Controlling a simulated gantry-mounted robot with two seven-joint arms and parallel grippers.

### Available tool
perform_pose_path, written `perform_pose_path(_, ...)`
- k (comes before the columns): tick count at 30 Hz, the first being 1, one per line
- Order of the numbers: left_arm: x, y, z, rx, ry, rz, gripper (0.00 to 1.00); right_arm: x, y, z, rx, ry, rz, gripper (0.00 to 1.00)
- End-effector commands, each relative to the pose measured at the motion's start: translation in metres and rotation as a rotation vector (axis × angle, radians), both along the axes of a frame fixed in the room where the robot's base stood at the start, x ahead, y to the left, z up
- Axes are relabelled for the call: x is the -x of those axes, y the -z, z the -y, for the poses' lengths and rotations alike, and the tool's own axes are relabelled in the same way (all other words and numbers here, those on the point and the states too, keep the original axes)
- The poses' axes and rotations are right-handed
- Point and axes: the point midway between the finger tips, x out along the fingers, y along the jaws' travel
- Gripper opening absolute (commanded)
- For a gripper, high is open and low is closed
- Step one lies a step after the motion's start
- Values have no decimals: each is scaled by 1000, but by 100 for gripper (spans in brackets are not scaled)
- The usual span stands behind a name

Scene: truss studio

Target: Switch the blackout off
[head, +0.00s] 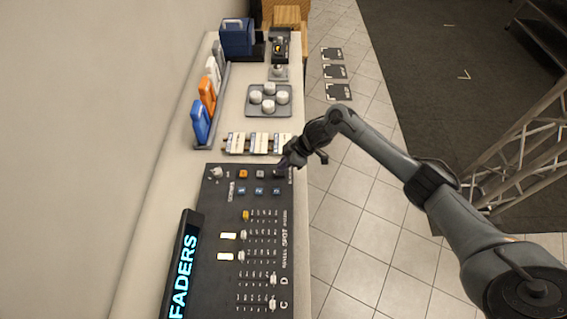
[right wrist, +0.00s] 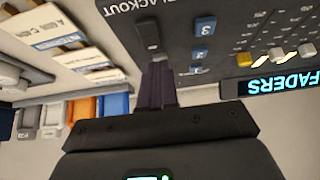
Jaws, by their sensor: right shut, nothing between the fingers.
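The dark lighting console (head: 215,200) lies on the long counter. Its blackout button (right wrist: 148,36) is a dark square key beside the printed BLACKOUT label (right wrist: 138,6) in the right wrist view. In the head view the button is at the console's upper right corner, largely covered by my gripper. My right gripper (head: 283,164) is shut and empty, reaching in from the right. Its closed fingers (right wrist: 158,70) end right at the button's edge in the right wrist view; I cannot tell if they touch it. No light shows on the button. My left gripper is not in view.
Blue numbered keys (right wrist: 203,26), an orange key (head: 244,174) and rows of faders sit close by on the console. A lit FADERS display (head: 184,265) stands at its left. Labelled strips (head: 258,143) and a tray of white knobs (head: 252,110) lie beyond. Open floor is right of the counter.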

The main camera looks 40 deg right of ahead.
Motion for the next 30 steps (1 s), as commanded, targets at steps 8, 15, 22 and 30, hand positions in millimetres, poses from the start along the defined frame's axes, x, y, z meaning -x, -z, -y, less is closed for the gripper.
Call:
perform_pose_path(8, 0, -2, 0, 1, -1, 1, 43, 23, -41, 32, 4, -1, 0, 0)
perform_pose_path(15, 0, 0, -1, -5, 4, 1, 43, 37, -64, 50, 2, 0, 1, 0)
perform_pose_path(22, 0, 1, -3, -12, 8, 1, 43, 42, -73, 56, 0, 0, 0, 0)
perform_pose_path(30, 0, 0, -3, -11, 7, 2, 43, 43, -74, 57, -1, 0, -1, 0)
